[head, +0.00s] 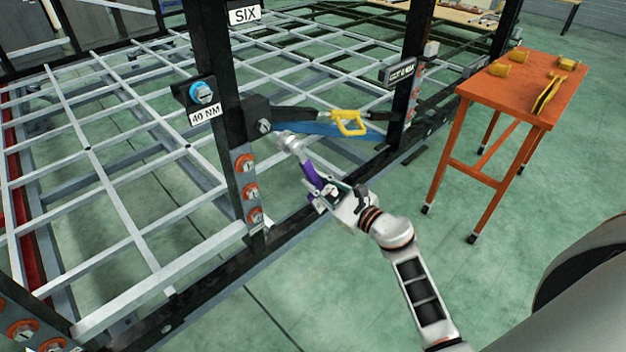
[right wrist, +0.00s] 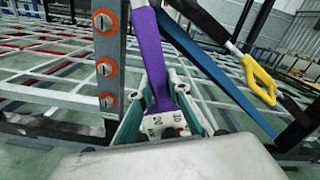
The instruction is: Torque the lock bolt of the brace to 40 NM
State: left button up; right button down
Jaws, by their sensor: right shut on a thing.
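My right gripper (head: 333,193) is shut on the purple handle (head: 311,175) of a tool with a silver head (head: 288,141). The handle also shows between my teal fingers in the right wrist view (right wrist: 149,60). The tool's head is just below and right of a bolt (head: 264,126) on a dark block (head: 255,108) at the post; whether they touch I cannot tell. A blue bar (head: 305,129) and a black bar with a yellow handle (head: 348,122) run right from the block. A "40 NM" label (head: 205,115) sits below a blue-ringed bolt (head: 201,92). My left gripper is not in view.
Several orange-ringed bolts (head: 250,192) line the black post below the block. A white lattice chassis (head: 110,185) fills the left. An orange table (head: 530,90) with yellow tools stands at the right. Open green floor (head: 540,240) lies in front of it.

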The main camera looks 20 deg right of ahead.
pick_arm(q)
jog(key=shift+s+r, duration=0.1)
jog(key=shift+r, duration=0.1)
pick_arm(e)
jog(key=shift+s+r, duration=0.1)
jog(key=shift+r, duration=0.2)
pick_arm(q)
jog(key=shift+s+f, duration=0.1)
pick_arm(e)
jog(key=shift+w+a, duration=0.15)
jog(key=shift+w, duration=0.2)
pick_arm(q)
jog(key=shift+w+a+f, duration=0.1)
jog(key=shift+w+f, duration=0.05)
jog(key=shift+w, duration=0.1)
pick_arm(e)
jog(key=shift+x, duration=2.95)
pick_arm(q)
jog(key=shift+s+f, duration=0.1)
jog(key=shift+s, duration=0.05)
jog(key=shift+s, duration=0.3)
